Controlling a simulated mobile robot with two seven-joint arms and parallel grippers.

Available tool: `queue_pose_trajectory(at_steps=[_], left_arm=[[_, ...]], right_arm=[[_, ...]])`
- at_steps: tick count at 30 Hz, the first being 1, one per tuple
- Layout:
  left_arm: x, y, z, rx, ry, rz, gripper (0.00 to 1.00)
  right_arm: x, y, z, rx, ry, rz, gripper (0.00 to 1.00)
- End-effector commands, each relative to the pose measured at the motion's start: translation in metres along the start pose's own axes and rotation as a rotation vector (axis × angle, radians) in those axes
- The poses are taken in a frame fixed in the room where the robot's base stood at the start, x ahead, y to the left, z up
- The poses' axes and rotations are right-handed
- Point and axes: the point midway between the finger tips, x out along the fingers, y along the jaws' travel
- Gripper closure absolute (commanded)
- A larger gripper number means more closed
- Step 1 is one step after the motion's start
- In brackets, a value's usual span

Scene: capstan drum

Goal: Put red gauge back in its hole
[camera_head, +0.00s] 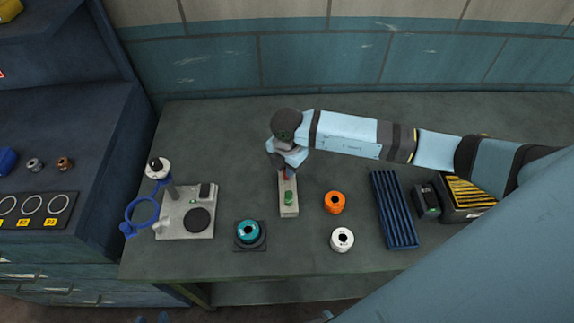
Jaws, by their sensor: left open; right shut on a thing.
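The red gauge (286,175) shows as a small red spot between the fingers of my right gripper (286,168). My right gripper is shut on it, pointing down over the back end of a pale narrow block (289,211). The fingers hide most of the gauge and the back of the block, so I cannot tell whether the gauge is in a hole or above it. A green gauge (289,198) stands in the block nearer the front. Two blue tips of my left gripper (152,319) show apart at the bottom edge, open and empty.
A teal spool (247,231) on a dark base stands left of the block. Orange (334,202) and white (342,239) spools stand right of it. Further right are a blue ribbed tray (394,209) and a black-yellow bin (465,197). A plate fixture (186,222) is at left.

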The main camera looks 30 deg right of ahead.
Motion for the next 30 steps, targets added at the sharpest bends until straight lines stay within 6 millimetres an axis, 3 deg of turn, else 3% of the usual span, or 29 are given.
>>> queue_pose_trajectory(at_steps=[12, 13, 16, 27, 30], left_arm=[[0.000, 0.000, -0.001, 0.000, 0.000, 0.000, 0.57], [0.000, 0.000, -0.001, 0.000, 0.000, 0.000, 0.57], [0.000, 0.000, -0.001, 0.000, 0.000, 0.000, 0.57], [0.000, 0.001, -0.001, -0.003, -0.004, 0.003, 0.57], [0.001, 0.006, -0.001, -0.002, -0.006, 0.016, 0.57]], right_arm=[[0.000, 0.000, 0.000, 0.000, 0.000, 0.000, 1.00], [0.000, 0.000, 0.000, 0.000, 0.000, 0.000, 0.72], [0.000, 0.000, 0.000, 0.000, 0.000, 0.000, 0.49], [0.000, 0.000, 0.000, 0.000, 0.000, 0.000, 0.49], [-0.013, 0.001, 0.000, -0.001, -0.001, 0.004, 0.49]])
